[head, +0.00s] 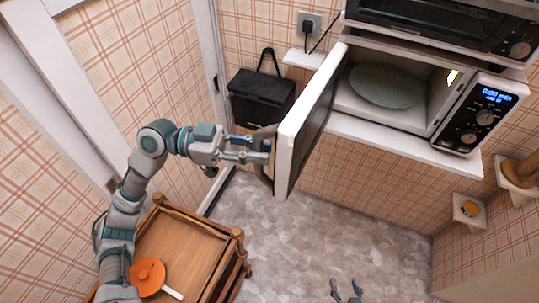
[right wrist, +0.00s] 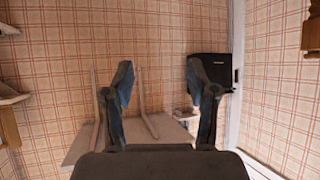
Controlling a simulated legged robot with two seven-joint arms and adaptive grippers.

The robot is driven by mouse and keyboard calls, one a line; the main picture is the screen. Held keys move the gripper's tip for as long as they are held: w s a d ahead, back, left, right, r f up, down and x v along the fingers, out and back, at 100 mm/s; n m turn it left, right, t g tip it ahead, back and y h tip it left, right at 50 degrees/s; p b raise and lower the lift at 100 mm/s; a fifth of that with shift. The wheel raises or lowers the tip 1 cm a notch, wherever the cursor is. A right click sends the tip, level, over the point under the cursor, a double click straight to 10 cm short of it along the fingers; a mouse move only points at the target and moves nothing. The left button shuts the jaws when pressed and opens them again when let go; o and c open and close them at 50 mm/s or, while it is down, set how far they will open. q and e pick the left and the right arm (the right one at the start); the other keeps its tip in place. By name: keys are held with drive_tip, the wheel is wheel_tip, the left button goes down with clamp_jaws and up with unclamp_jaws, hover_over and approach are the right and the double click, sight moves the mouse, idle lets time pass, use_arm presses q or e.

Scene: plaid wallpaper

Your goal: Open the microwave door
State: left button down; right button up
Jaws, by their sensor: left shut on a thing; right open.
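The white microwave (head: 462,125) sits on a wall shelf at the upper right, with a lit blue display and knobs. Its door (head: 290,140) stands swung wide open toward the left. The cavity is exposed, with a round plate (head: 386,86) inside. My left gripper (head: 264,150) is at the outer face of the door, shut on its handle (head: 263,137); the fingers partly hide the handle. My right gripper (head: 347,289) is open and empty, low over the floor at the bottom of the head view. Its spread fingers also show in the right wrist view (right wrist: 163,88).
Another oven (head: 440,22) stands above the microwave. A black bag (head: 261,97) hangs on the wall behind the door. A wooden cart (head: 188,250) with an orange item (head: 147,276) stands at lower left. Small wall shelves (head: 468,212) are at right. The middle floor is clear.

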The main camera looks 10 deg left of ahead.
use_arm(q)
drive_tip(key=shift+d+f, duration=0.15)
drive_tip(key=shift+f, duration=0.05)
drive_tip(key=shift+s+d+r, duration=0.1)
drive_tip(key=shift+d+r, duration=0.15)
drive_tip(key=shift+d, duration=0.55)
drive_tip(key=shift+a, duration=0.55)
drive_tip(key=c, duration=1.2)
unclamp_jaws()
drive_tip(key=shift+w+a+f, duration=0.1)
drive_tip(key=shift+w+a, duration=0.1)
drive_tip(key=shift+a, duration=0.25)
drive_tip(key=shift+o, duration=0.2)
drive_tip(key=shift+d, duration=0.25)
drive_tip(key=shift+s+d, duration=0.1)
drive_tip(key=shift+d, duration=0.45)
drive_tip(key=shift+a, duration=0.4)
drive_tip(key=a, duration=1.1)
drive_tip(key=shift+s+a, duration=0.2)
drive_tip(key=shift+s, duration=0.2)
use_arm(e)
drive_tip(key=shift+w+d+r+t, duration=0.35)
drive_tip(key=shift+t, duration=0.05)
